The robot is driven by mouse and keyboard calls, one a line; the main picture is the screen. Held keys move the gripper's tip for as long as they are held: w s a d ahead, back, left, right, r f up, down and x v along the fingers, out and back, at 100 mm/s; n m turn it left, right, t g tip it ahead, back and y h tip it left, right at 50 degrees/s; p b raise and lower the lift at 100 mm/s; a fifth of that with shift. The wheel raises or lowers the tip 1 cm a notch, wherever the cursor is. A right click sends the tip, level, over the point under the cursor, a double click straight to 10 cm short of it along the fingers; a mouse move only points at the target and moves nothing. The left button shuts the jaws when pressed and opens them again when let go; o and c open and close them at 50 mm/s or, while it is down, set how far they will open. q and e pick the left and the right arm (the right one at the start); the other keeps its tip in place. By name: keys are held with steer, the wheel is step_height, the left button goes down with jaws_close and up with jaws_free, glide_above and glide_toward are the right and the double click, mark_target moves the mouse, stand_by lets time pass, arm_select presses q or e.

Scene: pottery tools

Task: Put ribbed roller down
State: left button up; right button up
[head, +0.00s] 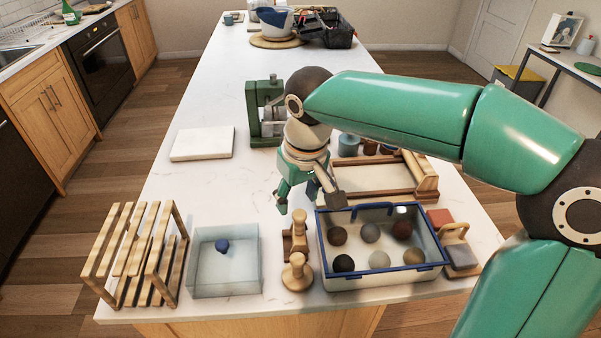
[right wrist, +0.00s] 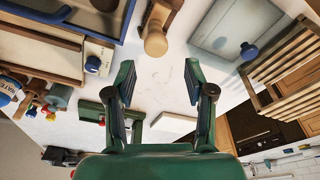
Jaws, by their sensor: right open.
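A wooden piece with rounded ends (head: 297,272), which may be the ribbed roller, rests on the white worktop between the clear bin and the blue-rimmed box. No ribs can be made out on it. Its rounded end shows at the top of the right wrist view (right wrist: 155,42). My right gripper (head: 298,200) is above the worktop, just beyond this piece. In the right wrist view my right gripper (right wrist: 160,80) has its fingers apart, with only bare worktop between them. My left gripper is not in view.
The blue-rimmed box (head: 385,275) holds several balls. The clear bin (head: 215,287) has a blue knob. A slatted wooden rack (head: 112,250) stands at left, a white slab (head: 203,143) behind. A green press (head: 262,105) and wooden tray (head: 365,178) are nearby. Worktop left of my gripper is clear.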

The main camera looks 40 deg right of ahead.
step_height(320, 180, up, 6)
steer(key=s, duration=0.1)
steer(key=shift+r, duration=0.2)
steer(key=shift+a, duration=0.1)
stand_by(0.3)
